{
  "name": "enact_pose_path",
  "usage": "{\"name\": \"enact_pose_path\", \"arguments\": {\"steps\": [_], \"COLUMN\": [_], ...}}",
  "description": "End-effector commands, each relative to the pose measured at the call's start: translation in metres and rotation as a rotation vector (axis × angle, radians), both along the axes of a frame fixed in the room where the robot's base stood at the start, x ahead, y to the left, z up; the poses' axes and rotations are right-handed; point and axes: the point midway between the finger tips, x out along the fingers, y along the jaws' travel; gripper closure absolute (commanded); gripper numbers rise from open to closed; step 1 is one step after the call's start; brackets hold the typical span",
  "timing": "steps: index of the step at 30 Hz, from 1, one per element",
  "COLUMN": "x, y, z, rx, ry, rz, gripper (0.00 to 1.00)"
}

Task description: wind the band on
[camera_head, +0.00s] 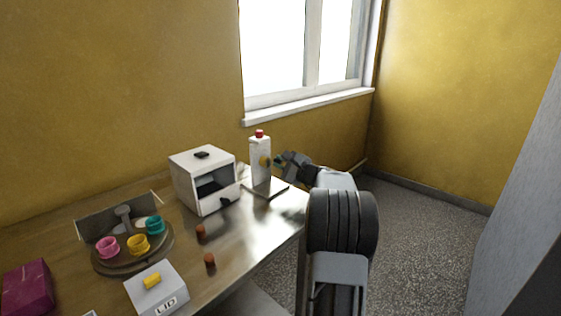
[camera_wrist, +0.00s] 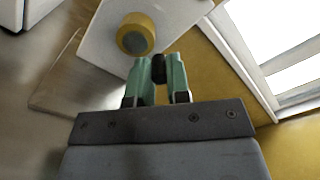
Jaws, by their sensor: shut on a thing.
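A white upright post (camera_head: 260,152) with a red button on top stands on a flat base plate near the table's right end. A round yellow knob (camera_head: 265,161) is on its side; in the wrist view this knob (camera_wrist: 137,34) has a dark face. My gripper (camera_head: 279,160) is at the post's right side, by the knob. In the wrist view its green fingers (camera_wrist: 158,75) are shut on a small dark piece (camera_wrist: 158,67) just below the knob. I cannot tell how this piece joins the knob. I cannot make out a band.
A white box machine (camera_head: 203,180) with a dark opening stands left of the post. Further left are a round tray (camera_head: 112,266) with several coloured cups and a white box marked LID (camera_head: 157,290). Two small brown pieces (camera_head: 209,260) lie near the table's front edge.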

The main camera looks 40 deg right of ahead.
Motion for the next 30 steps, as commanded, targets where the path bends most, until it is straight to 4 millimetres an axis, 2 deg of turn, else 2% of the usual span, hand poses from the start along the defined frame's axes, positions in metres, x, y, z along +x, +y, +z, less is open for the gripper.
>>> {"name": "enact_pose_path", "arguments": {"steps": [9,27,28,30], "x": [0.0001,0.0002,0.0002,0.0001], "y": [0.0003,0.0004,0.0004,0.0002], "z": [-0.0044,-0.0053,-0.0053,-0.0052], "rx": [0.12,0.147,0.146,0.146], "ry": [0.024,0.028,0.028,0.028], "rz": [0.002,0.002,0.002,0.002], "gripper": [1.0,1.0,0.8,0.74]}}
